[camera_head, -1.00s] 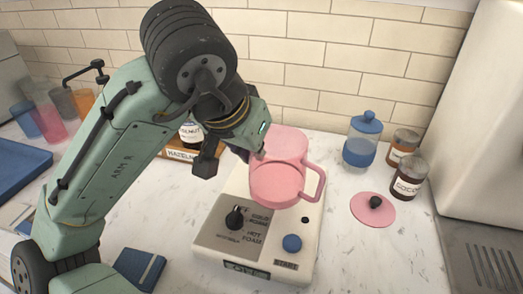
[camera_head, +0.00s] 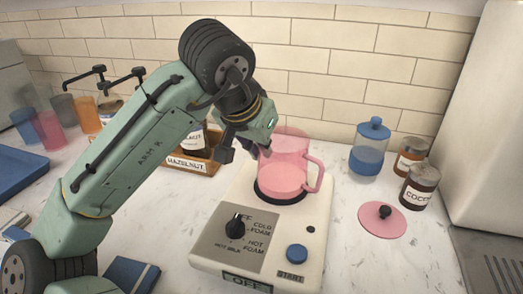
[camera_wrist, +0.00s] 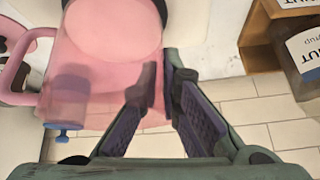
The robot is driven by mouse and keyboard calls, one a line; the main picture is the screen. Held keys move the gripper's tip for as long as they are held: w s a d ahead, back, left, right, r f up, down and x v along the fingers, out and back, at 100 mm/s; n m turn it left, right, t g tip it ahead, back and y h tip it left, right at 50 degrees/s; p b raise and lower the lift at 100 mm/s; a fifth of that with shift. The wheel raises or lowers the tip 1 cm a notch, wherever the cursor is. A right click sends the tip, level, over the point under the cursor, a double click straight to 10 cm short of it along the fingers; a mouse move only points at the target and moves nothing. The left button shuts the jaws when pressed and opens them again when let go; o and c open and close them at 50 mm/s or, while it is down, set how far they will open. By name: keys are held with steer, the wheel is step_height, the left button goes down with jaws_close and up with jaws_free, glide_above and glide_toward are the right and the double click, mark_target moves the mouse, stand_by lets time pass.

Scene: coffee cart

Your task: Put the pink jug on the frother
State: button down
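The pink jug (camera_head: 284,172) is translucent and upright, with its handle to the right in the head view. It is over the black round plate of the frother (camera_head: 320,215), whose ring shows around the jug's base; I cannot tell if it touches. My gripper (camera_head: 256,150) is at the jug's left side. In the wrist view my fingers (camera_wrist: 162,82) are close together on the jug's wall (camera_wrist: 112,30), one finger showing through the pink side. The frother has a black knob (camera_head: 236,228), a blue START button (camera_head: 296,253) and a display reading OFF.
A pink lid (camera_head: 370,222) with a black knob lies to the right. Behind it stand a blue jar (camera_head: 368,150) and brown jars (camera_head: 418,187). A wooden syrup box (camera_head: 200,158) is left of the frother. Coloured cups (camera_head: 52,130) and a blue tray (camera_head: 15,180) are far left.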

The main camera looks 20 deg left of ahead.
steer(key=c, duration=2.3)
jaws_free()
steer(key=shift+f, duration=0.25)
steer(key=o, duration=0.5)
steer(key=shift+r, duration=0.1)
steer(key=shift+r, duration=0.25)
steer(key=b+v, duration=0.1)
steer(key=v, duration=1.1)
steer(key=shift+b, duration=0.3)
